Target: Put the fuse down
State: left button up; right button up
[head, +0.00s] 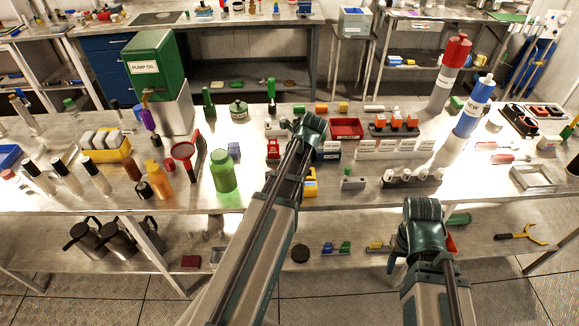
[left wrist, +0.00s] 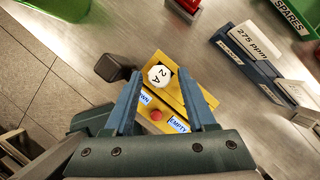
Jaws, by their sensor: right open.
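In the left wrist view, a white round piece marked "2 A" (left wrist: 160,76), which may be the fuse, sits at a yellow block (left wrist: 198,101) with a red button and labels, one reading "EMPTY". My left gripper (left wrist: 160,72) is open above it, with one blue finger on each side and gaps between the fingers and the white piece. In the head view my left forearm hides most of the yellow block (head: 310,188) and the left fingers. My right gripper (head: 422,212) is open and empty at the table's front edge, apart from the block.
A blue block marked "275 ppm" (left wrist: 246,62) and a green SPARES tray (left wrist: 292,16) lie beside the yellow block. A green bottle (head: 223,171) stands left of my left arm.

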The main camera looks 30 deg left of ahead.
dwell(0.3)
pick_arm(q)
jog(key=p+v, duration=1.1)
jog(key=v, duration=0.1)
jog(key=s+d+n+h, duration=0.1)
jog(key=s+d+n, duration=0.4)
jog(key=d, duration=0.3)
jog(key=s+d+f+n+h, duration=0.1)
jog(key=s+d+n, duration=0.4)
jog(key=d, duration=0.3)
jog(key=s+d+n+g+h, duration=0.1)
jog(key=s+d+n, duration=0.4)
jog(key=d, duration=0.4)
jog(key=shift+f+n, duration=0.3)
jog(key=shift+n, duration=0.6)
jog(key=shift+s, duration=0.15)
